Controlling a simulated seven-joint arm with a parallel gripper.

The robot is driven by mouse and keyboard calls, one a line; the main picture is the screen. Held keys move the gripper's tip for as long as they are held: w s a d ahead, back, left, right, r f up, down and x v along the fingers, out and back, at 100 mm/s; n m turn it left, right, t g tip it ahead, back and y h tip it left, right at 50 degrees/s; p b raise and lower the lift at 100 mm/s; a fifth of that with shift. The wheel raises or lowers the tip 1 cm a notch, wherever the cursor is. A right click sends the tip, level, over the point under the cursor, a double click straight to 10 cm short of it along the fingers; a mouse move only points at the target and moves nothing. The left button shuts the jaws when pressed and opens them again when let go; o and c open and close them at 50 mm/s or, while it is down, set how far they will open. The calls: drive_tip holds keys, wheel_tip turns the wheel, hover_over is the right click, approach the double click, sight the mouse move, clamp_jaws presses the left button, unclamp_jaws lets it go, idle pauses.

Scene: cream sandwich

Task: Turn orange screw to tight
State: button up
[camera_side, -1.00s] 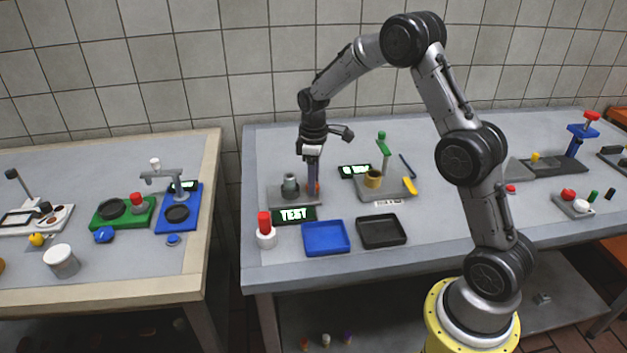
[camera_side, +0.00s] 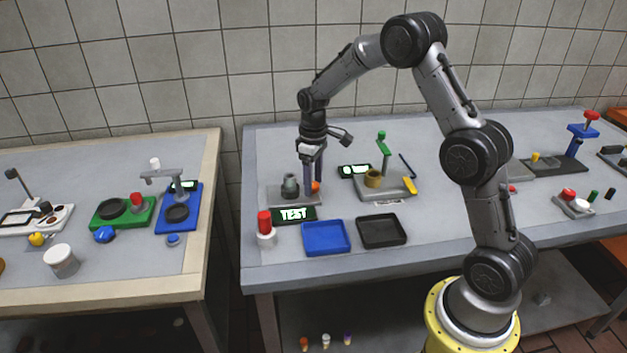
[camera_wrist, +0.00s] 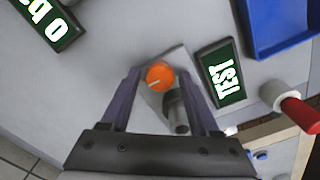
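The orange screw (camera_wrist: 160,77) has a round head with a pale line mark. It sits on a small grey base (camera_wrist: 154,98), beside a grey cylinder (camera_wrist: 177,113). In the side view the screw (camera_side: 316,187) shows partly behind my gripper's fingers. My gripper (camera_side: 313,186) points down over the base. In the wrist view my gripper (camera_wrist: 161,72) has its two purple fingers apart, one on each side of the screw, with visible gaps. It is open and holds nothing. I cannot tell the exact fingertip height from the screw head.
A lit "TEST" display (camera_side: 294,214) stands in front of the base. A red-topped white button (camera_side: 266,230), a blue tray (camera_side: 326,237) and a black tray (camera_side: 381,231) are nearer the front edge. A green-handled fixture (camera_side: 385,180) and another display (camera_side: 355,171) are to the right.

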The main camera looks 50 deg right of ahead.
sight(314, 185)
drive_tip(key=shift+o, duration=0.5)
wheel_tip(314, 185, up, 14)
idle(0.3)
drive_tip(key=shift+f, duration=0.1)
